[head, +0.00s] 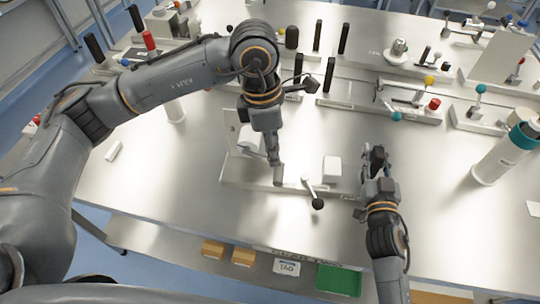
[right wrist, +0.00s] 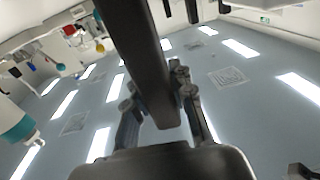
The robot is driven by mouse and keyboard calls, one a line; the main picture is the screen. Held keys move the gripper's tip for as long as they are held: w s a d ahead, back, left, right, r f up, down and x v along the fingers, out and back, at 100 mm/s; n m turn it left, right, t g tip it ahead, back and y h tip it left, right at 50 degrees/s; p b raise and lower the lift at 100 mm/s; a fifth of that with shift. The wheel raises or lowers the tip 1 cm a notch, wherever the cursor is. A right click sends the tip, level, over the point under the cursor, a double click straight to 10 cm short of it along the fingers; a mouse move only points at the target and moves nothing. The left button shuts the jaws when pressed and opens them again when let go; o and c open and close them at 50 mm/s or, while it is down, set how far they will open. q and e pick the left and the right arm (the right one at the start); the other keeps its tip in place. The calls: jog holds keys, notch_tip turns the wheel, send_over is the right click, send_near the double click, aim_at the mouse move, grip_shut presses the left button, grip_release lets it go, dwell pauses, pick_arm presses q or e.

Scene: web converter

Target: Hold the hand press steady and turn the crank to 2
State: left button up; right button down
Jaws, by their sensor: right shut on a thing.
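The hand press appears to be the unit with a long pale base (head: 235,178) on the metal table, with white blocks on it. A short crank (head: 309,188) with a black knob (head: 317,203) sits at its front edge. My left gripper (head: 277,178) points down over the base, left of the crank; its fingers look close together, but their gap and any contact are unclear. My right gripper (head: 377,165) is beside the base's right end, right of the crank. In the right wrist view it is shut on a dark bar (right wrist: 140,60). No crank mark is readable.
A white cylinder with a teal top (head: 500,155) stands at the right. Several fixtures with colored knobs and black handles line the back, including a red knob (head: 434,104). A green tray (head: 339,279) lies on the lower shelf. Table is clear between the right gripper and the cylinder.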

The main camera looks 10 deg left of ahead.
pick_arm(q)
jog(key=shift+s+a+f+n+g+h, duration=0.15)
jog(key=shift+f+n+h, duration=0.05)
jog(key=shift+n, duration=0.4)
jog(key=shift+s+a+f+n+g+h, duration=0.1)
jog(key=shift+s+f+n+g+h, duration=0.1)
jog(key=shift+n, duration=0.4)
jog(key=c, duration=0.3)
jog(key=shift+s+a+n+h, duration=0.15)
jog(key=shift+n+h, duration=0.35)
jog(key=shift+n, duration=0.7)
grip_shut()
jog(key=n+t+h, duration=0.2)
jog(key=n+h, duration=0.6)
jog(key=n, duration=2.1)
send_near(261, 156)
jog(key=s+d+r, duration=0.2)
jog(key=s+r, duration=0.1)
jog(key=r, duration=0.2)
jog(key=d+f, duration=0.8)
jog(key=f, duration=0.1)
jog(key=shift+w+d+f, duration=0.2)
jog(key=shift+w+d, duration=0.05)
jog(key=shift+d, duration=0.1)
